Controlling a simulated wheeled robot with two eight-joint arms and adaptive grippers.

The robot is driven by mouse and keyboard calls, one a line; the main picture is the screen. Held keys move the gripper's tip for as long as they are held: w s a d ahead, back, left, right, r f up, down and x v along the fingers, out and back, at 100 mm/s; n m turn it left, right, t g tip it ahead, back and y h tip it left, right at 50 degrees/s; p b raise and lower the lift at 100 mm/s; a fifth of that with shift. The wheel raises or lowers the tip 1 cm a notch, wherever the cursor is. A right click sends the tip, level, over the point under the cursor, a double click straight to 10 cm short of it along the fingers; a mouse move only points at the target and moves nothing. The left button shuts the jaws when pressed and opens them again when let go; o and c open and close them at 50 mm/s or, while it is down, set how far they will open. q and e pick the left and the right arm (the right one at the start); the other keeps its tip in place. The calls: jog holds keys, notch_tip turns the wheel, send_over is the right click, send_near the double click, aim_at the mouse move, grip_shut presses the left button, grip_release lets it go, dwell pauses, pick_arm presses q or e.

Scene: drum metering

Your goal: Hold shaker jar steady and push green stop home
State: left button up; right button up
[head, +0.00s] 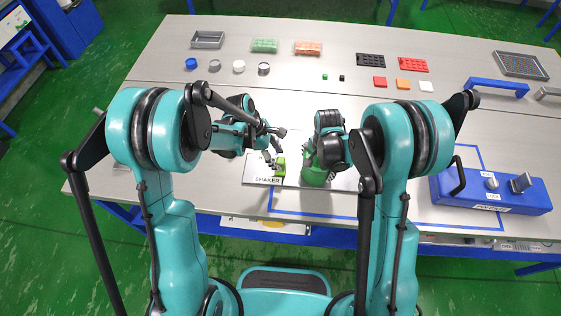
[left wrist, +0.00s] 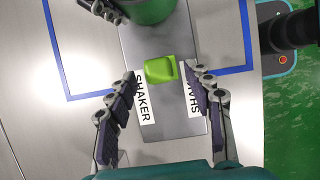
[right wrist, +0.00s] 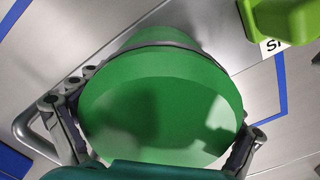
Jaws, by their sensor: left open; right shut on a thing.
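The green shaker jar (head: 316,170) stands on the grey shaker plate (head: 258,172), and my right gripper (head: 328,158) is shut around it. In the right wrist view the jar (right wrist: 160,105) fills the middle, with a finger on each side. The light green stop (head: 280,166) sits on the same plate to the left of the jar. In the left wrist view the stop (left wrist: 160,69) lies between the spread fingers of my left gripper (left wrist: 165,90), which is open and touches nothing that I can make out. The jar's edge (left wrist: 150,8) shows beyond the stop, with a gap between them.
Blue lines frame the plate on the table. A blue box (head: 492,190) with a lever and knob stands at the right. The middle table is mostly clear.

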aim_at(279, 160)
pick_arm(q)
jog(key=shift+x, duration=1.95)
pick_arm(e)
jog(key=shift+s+f, duration=0.15)
jog(key=shift+f, duration=0.05)
pick_arm(q)
grip_shut()
jog(key=shift+s+d, duration=0.1)
jog(key=shift+d, duration=1.7)
pick_arm(e)
jog(key=shift+a, duration=0.1)
pick_arm(q)
grip_release()
jog(key=shift+r, duration=0.1)
